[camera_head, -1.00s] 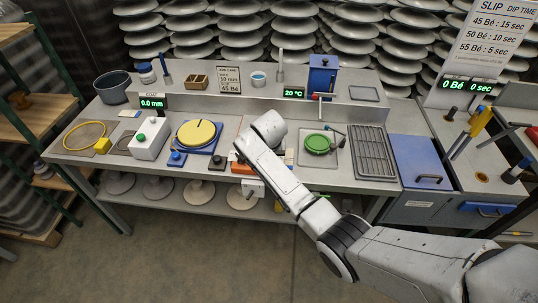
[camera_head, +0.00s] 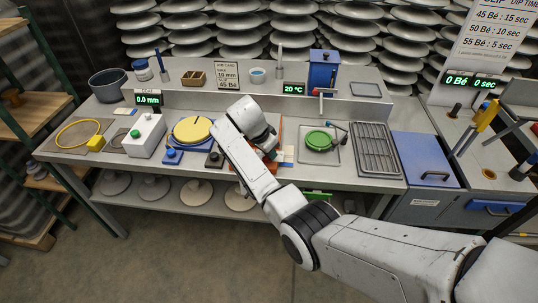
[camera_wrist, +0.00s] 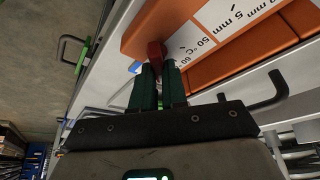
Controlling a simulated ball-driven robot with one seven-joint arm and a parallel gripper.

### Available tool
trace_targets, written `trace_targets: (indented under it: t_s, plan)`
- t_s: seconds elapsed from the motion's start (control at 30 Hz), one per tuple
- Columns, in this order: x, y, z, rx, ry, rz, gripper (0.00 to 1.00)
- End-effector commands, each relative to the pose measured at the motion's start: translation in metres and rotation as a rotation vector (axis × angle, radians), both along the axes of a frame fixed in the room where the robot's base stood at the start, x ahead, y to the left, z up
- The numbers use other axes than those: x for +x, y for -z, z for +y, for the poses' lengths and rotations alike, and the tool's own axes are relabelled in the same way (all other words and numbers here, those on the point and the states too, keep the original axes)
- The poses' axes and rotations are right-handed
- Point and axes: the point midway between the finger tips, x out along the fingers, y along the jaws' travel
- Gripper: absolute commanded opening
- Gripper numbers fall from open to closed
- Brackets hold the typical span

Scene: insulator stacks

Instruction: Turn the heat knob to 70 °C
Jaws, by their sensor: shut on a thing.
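The heat knob (camera_wrist: 156,50) is dark red and sits at the edge of an orange unit (camera_wrist: 150,26) in the wrist view. My gripper (camera_wrist: 158,72) has its two green fingers shut on the knob. A white scale strip (camera_wrist: 215,35) beside it reads 50 °C and 60, with "5 mm" further along. The knob's pointer cannot be made out. In the head view my arm hides the knob and most of the orange unit. A green display (camera_head: 293,90) there reads 20 °C.
In the head view a yellow disc (camera_head: 193,130) on a blue base stands left of my arm. A green round piece (camera_head: 318,140) and a grey rack (camera_head: 374,150) stand to the right. A dark bent handle (camera_wrist: 268,92) is close right of my fingers in the wrist view.

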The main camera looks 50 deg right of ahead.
Motion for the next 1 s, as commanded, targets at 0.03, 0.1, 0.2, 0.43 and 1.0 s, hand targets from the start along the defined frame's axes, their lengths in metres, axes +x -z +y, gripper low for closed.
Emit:
trace_targets:
  t_s: [0.03, 0.1, 0.2, 0.43, 1.0]
  plan:
    - [0.0012, 0.0012, 0.0005, 0.0, 0.019, -0.002, 0.0]
    - [0.0012, 0.0005, 0.0003, -0.001, 0.042, -0.002, 0.0]
    - [0.0008, -0.0004, -0.0002, -0.001, 0.069, -0.003, 0.0]
    - [0.0005, -0.001, -0.0004, -0.001, 0.094, -0.002, 0.0]
    - [0.0002, -0.0008, -0.0003, -0.001, 0.094, -0.002, 0.36]
